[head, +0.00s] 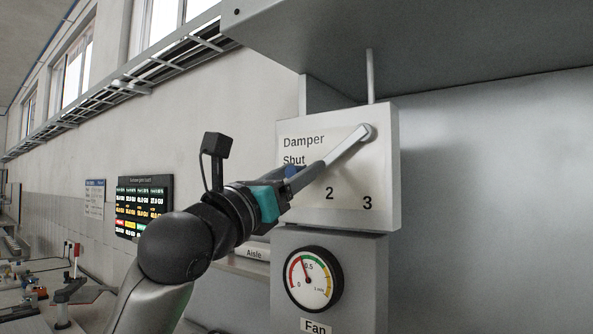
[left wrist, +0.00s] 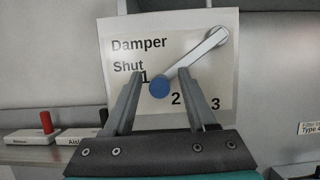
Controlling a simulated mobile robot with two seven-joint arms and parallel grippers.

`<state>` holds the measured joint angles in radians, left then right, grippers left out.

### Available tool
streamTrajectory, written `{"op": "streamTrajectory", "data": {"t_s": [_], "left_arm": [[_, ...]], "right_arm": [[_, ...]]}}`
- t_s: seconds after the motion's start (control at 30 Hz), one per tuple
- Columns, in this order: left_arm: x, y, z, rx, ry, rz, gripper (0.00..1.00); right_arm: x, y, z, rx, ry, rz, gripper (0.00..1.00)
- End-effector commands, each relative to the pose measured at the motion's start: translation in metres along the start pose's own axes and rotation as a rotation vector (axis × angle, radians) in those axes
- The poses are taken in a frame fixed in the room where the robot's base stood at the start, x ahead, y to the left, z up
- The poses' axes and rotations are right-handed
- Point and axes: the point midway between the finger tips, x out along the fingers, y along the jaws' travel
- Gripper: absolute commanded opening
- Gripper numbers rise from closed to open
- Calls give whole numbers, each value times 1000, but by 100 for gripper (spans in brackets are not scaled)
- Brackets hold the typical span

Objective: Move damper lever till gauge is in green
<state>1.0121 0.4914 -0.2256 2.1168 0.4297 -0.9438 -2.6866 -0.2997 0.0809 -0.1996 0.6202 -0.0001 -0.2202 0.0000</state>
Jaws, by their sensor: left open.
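The damper panel (head: 293,213) is a white plate marked Damper, Shut, 1, 2 and 3. Its silver lever (head: 345,147) runs from a pivot at the upper right down-left, and the knob end lies beside the 1. The blue knob (left wrist: 159,88) sits between the open fingers of my left gripper (left wrist: 158,80), with gaps visible on both sides. In the head view the knob (head: 292,172) is partly hidden by the gripper. The round gauge (head: 313,279) below has red, green and yellow bands. Its needle points up-left, near the red band. My right gripper is out of view.
A grey duct or hood (head: 420,50) overhangs the panel. A Fan label (head: 316,326) is under the gauge. A dark display board (head: 145,206) hangs on the left wall.

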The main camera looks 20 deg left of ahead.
Motion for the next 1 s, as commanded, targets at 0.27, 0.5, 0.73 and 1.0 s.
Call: {"op": "streamTrajectory", "data": {"t_s": [0.27,0.5,0.73,1.0], "left_arm": [[0,0,0,0,0,0,41],[0,0,0,0,0,0,14],[0,0,0,0,0,0,0],[0,0,0,0,0,0,0]], "right_arm": [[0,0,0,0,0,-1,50],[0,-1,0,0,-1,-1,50],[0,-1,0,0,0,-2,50],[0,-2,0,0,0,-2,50]]}}
